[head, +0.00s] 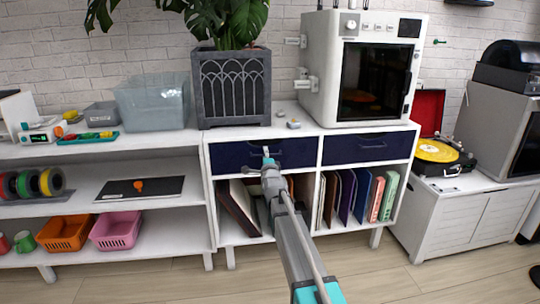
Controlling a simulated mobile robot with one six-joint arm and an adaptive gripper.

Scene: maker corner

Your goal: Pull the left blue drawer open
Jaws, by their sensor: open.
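The left blue drawer (232,155) is a dark navy front in a white cabinet (205,190), below the planter. It looks closed, flush with its frame. My gripper (268,155) is in front of the middle of this drawer, at about the height of its handle. The gripper is open and covers part of the drawer front. The handle is mostly hidden behind it, and I cannot tell whether the fingers touch it. The right blue drawer (345,150) beside it has a dark handle and also looks closed.
Books and folders (362,192) stand in the compartments below. A planter (232,90) and a white machine (330,90) stand on top, with small parts (293,124) near the edge. Open shelves (90,185) stand left, a record player (440,155) right. The floor (390,275) in front is clear.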

